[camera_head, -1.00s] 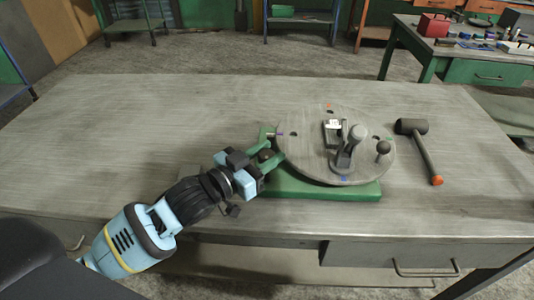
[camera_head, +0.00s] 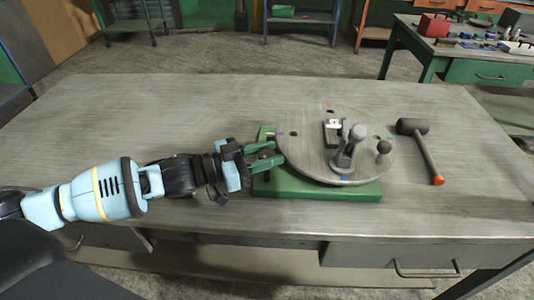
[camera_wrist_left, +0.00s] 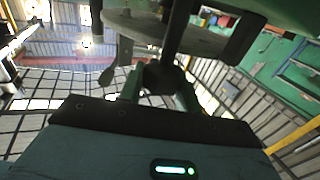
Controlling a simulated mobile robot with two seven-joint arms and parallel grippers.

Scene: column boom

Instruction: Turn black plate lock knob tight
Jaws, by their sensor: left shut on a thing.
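The round grey plate (camera_head: 308,155) lies on a green base (camera_head: 315,190) on the workbench. The black lock knob (camera_wrist_left: 160,77) is at the plate's left side, between the green fingers of my left gripper in the left wrist view. My left gripper (camera_head: 267,156) reaches in from the left and is shut on the knob. In the head view the fingers largely hide the knob. My right gripper is in neither view.
A grey clamp with a lever (camera_head: 348,148) and a dark ball-topped knob (camera_head: 383,147) stand on the plate. A mallet (camera_head: 428,152) with an orange-ended handle lies right of it. The bench's left half (camera_head: 130,125) is clear.

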